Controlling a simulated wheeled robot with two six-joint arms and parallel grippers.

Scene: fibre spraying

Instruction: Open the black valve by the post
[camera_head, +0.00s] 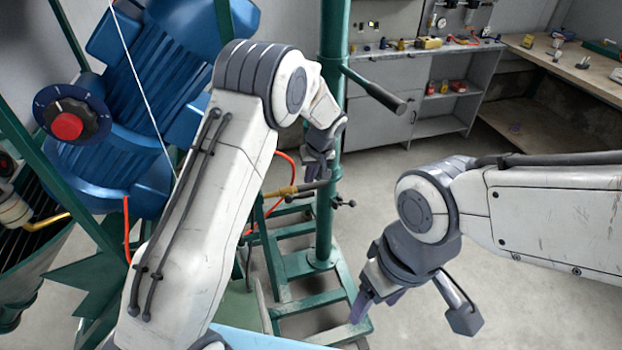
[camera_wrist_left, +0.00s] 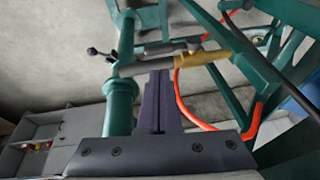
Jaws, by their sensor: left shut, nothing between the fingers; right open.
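The green post (camera_head: 328,225) stands upright just beyond my left gripper. A small black valve handle (camera_head: 345,204) sticks out to the right beside the post. In the left wrist view the black handle (camera_wrist_left: 103,54) is left of the post (camera_wrist_left: 122,95). A grey pipe (camera_wrist_left: 150,67) runs from near the post to a brass fitting (camera_wrist_left: 205,57). My left gripper (camera_head: 318,172) is shut and empty. In the wrist view its fingertips (camera_wrist_left: 159,74) overlap the grey pipe; I cannot tell whether they touch. My right gripper (camera_head: 412,312) is open and empty, at the lower right.
An orange hose (camera_wrist_left: 183,108) curves from the brass fitting. A large blue motor (camera_head: 135,110) with a red knob (camera_head: 67,126) is at the left. A dark bar (camera_head: 375,90) juts from the post. A workbench (camera_head: 520,60) is at the back.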

